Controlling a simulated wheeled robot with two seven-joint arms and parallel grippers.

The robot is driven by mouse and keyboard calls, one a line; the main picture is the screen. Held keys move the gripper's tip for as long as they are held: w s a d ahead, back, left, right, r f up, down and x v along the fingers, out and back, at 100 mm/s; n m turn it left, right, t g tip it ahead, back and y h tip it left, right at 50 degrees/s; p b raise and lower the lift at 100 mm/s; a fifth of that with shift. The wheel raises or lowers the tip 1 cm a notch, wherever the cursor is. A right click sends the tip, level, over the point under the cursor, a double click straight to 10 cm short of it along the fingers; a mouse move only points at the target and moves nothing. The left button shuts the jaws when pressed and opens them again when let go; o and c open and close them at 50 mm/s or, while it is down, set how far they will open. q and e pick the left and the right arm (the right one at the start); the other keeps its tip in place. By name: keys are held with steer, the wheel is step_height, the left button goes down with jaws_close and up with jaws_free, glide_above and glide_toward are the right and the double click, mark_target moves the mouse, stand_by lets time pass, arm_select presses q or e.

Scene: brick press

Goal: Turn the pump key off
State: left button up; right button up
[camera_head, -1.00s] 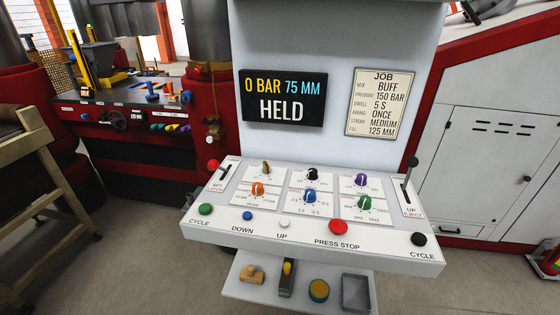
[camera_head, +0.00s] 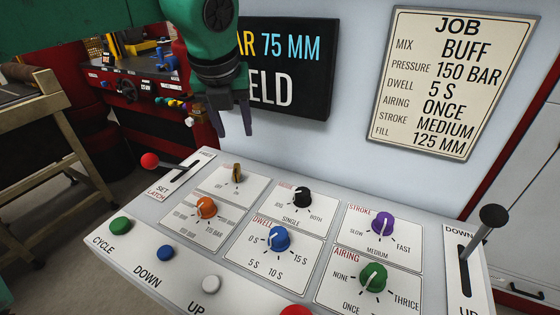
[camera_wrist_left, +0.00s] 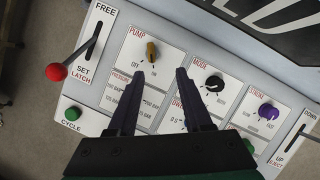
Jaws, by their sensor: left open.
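The pump key (camera_head: 236,175) is a small brass key at the back left of the sloping console. In the left wrist view the key (camera_wrist_left: 152,51) sits on a white plate labelled PUMP, with OFF to the left and ON to the right. Its lower end appears nearer to ON. My left gripper (camera_head: 232,133) is open and empty, fingers pointing down, above the key and clear of it. In the left wrist view the left gripper (camera_wrist_left: 160,74) has its two fingertips apart, with the key beyond the gap. My right gripper is out of view.
An orange knob (camera_head: 206,207) is just in front of the key and a black mode knob (camera_head: 302,197) is to its right. A red-ball lever (camera_head: 150,160) stands to the left. A dark display (camera_head: 315,75) hangs behind, partly hidden by my arm.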

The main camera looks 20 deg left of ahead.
mark_target(236, 169)
arm_select(q)
steer(key=x, duration=0.4)
steer(key=s+a+p+x, duration=0.1)
steer(key=x, duration=0.4)
steer(key=p+x, duration=0.1)
steer(key=x, duration=0.4)
steer(key=shift+s+a+f, duration=0.15)
steer(key=shift+s+a, duration=0.15)
steer(key=shift+d, duration=0.1)
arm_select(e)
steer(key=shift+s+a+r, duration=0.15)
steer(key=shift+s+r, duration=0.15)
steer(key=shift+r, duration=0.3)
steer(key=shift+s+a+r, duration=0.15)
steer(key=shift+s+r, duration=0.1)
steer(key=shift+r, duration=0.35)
arm_select(q)
jaws_close()
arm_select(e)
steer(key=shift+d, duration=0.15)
